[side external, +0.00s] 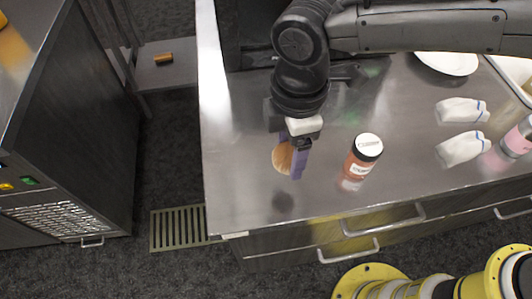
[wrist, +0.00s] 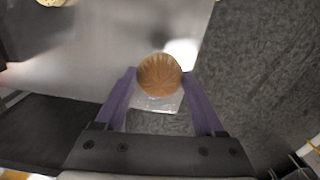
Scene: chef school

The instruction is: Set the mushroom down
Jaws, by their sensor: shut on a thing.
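The mushroom (side external: 282,159) is a round, tan-brown cap, held at the purple fingers of my gripper (side external: 298,160) in the side view. In the wrist view the ribbed brown mushroom (wrist: 159,75) sits between the two purple fingertips of my gripper (wrist: 160,82). My gripper is shut on it. A dark reflection lies on the steel counter (side external: 240,160) below the mushroom, with bare counter between, so it appears held above the surface. The counter's left and front edges are nearby.
A jar with a white lid and reddish contents (side external: 363,157) stands just right of my gripper. Two white items with blue marks (side external: 462,148) and a pink-labelled bottle (side external: 518,138) are farther right. A white plate (side external: 448,62) is at the back. The counter's front left is clear.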

